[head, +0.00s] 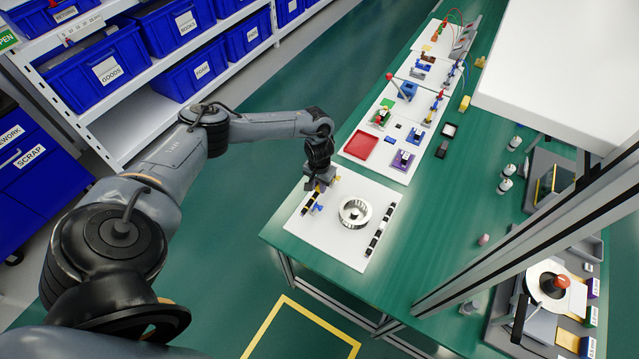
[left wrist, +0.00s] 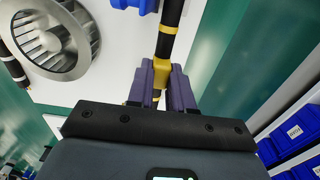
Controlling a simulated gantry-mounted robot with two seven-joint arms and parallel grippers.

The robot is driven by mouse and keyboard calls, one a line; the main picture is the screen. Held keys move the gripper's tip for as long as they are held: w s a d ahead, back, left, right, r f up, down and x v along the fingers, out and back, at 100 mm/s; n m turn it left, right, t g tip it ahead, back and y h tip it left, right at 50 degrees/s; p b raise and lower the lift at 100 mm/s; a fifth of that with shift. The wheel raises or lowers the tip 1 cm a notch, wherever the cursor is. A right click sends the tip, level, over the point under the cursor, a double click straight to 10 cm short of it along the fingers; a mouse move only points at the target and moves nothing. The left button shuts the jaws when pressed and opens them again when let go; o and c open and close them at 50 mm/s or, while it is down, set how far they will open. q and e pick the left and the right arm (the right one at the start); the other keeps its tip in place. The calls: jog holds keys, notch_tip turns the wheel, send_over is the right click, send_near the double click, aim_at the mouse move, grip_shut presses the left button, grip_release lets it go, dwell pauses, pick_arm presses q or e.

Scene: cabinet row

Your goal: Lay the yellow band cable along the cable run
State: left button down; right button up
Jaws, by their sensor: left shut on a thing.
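My left gripper (head: 320,184) is over the far left edge of a white board (head: 292,228). In the left wrist view its purple fingers (left wrist: 162,86) are shut on the black cable with yellow bands (left wrist: 172,14), gripping at a yellow band. The cable also shows in the head view (head: 308,200), partly hidden by the gripper. A blue part (left wrist: 135,4) sits beside the cable; it shows as a small blue piece on the board in the head view (head: 318,208). The cable run cannot be told apart clearly. My right gripper is not in view.
A silver finned wheel (head: 355,212) stands mid-board. A dark banded strip (head: 380,230) lies along the board's right side. A red tray (head: 361,145) and other parts sit on boards farther back. Blue bins (head: 98,68) fill shelves at left.

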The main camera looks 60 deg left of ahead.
pick_arm(q)
jog(key=p, duration=0.2)
jog(key=shift+p, duration=0.35)
dwell(2.6)
jog(key=shift+f+b, duration=0.8)
jog(key=shift+f, duration=1.05)
jog(key=c, duration=0.9)
grip_release()
jog(key=shift+c, duration=0.2)
jog(key=shift+r, duration=0.1)
jog(key=shift+r, duration=0.5)
notch_tip(320, 180, up, 10)
jog(key=shift+f+p, duration=0.1)
jog(key=shift+p, duration=1)
